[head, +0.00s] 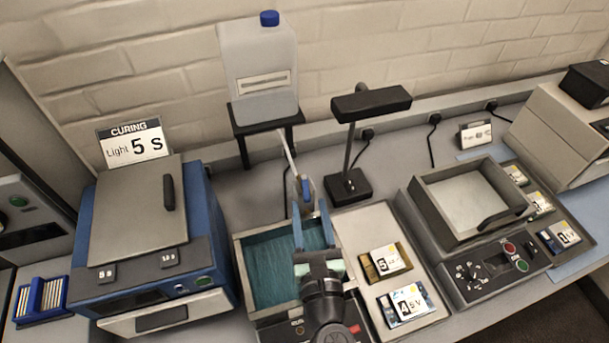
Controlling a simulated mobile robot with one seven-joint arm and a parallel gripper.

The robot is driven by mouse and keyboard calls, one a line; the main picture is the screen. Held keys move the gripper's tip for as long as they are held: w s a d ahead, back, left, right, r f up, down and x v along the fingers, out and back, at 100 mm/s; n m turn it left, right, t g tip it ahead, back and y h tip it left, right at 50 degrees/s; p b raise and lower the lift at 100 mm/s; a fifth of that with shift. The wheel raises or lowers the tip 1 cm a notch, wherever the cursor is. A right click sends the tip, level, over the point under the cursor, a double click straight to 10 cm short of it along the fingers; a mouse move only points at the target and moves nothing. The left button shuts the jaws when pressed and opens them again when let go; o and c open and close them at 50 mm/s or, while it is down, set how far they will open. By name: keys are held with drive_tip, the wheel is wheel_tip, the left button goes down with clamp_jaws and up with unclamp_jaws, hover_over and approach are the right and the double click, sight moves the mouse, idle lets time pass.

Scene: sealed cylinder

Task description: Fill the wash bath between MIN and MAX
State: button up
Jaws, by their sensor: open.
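The wash bath (240,262) is an open grey tank in the lower middle, with teal liquid inside. MIN and MAX marks cannot be made out, so I cannot tell the level against them. A translucent canister (262,70) with a blue cap stands on a black stand behind the bath. A pale tube (287,148) runs down from it to a small tap with a blue lever (305,187) above the bath's back edge. My gripper (310,207) is open over the bath, its fingertips close to the tap. I cannot tell whether they touch it. My arm hides the bath's front right.
A blue curing unit (210,220) stands to the left. A tray (362,222) with labelled cards lies right of the bath, with a black lamp (370,103) behind it. Further right is an open-topped grey machine (430,205) with knobs.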

sight(304, 180)
drive_tip(key=w, duration=0.5)
drive_tip(key=w+a, duration=0.1)
drive_tip(key=w, duration=0.2)
drive_tip(key=shift+c, duration=0.3)
clamp_jaws()
